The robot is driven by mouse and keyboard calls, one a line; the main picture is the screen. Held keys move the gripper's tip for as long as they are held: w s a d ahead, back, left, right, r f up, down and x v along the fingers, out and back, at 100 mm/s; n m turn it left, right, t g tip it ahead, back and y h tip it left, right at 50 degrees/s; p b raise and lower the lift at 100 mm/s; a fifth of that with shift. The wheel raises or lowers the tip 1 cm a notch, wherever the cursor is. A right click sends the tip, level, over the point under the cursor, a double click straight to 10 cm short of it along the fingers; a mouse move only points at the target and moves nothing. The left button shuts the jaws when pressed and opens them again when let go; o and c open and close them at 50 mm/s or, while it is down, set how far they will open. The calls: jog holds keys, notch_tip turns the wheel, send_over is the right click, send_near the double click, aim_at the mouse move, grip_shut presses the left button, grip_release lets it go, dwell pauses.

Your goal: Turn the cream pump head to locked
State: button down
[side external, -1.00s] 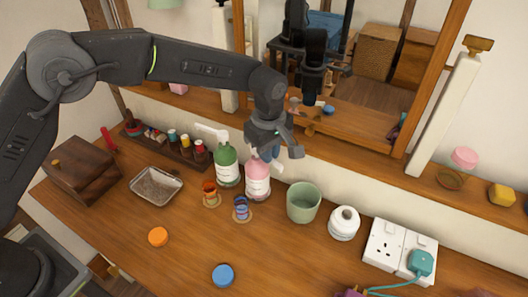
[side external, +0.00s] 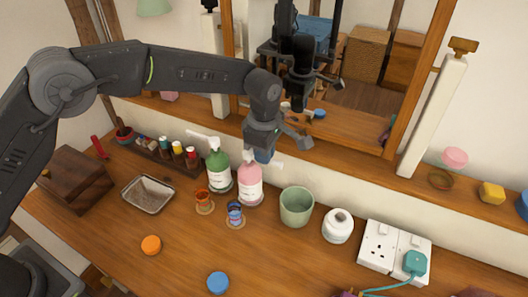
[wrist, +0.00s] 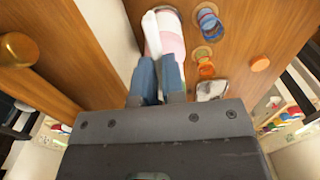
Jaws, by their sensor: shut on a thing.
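A pink pump bottle (side external: 249,186) with a white label stands upright on the wooden table. Its white pump head (side external: 276,164) has its spout pointing right in the side view. My gripper (side external: 263,155) is directly above this bottle, its blue-padded fingers shut on the pump head, which they partly hide. In the wrist view the fingers (wrist: 158,76) close at the bottle (wrist: 164,35). I cannot read any lock mark. A green pump bottle (side external: 219,172) stands just left, with its white spout pointing left.
A green cup (side external: 296,207) and a white jar (side external: 338,226) are to the right. A metal tray (side external: 148,194) is at left. The front table has free room around the orange and blue discs.

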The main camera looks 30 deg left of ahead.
jog(key=c, duration=1.2)
grip_release()
notch_tip(320, 180, up, 14)
jog(key=shift+f, duration=0.1)
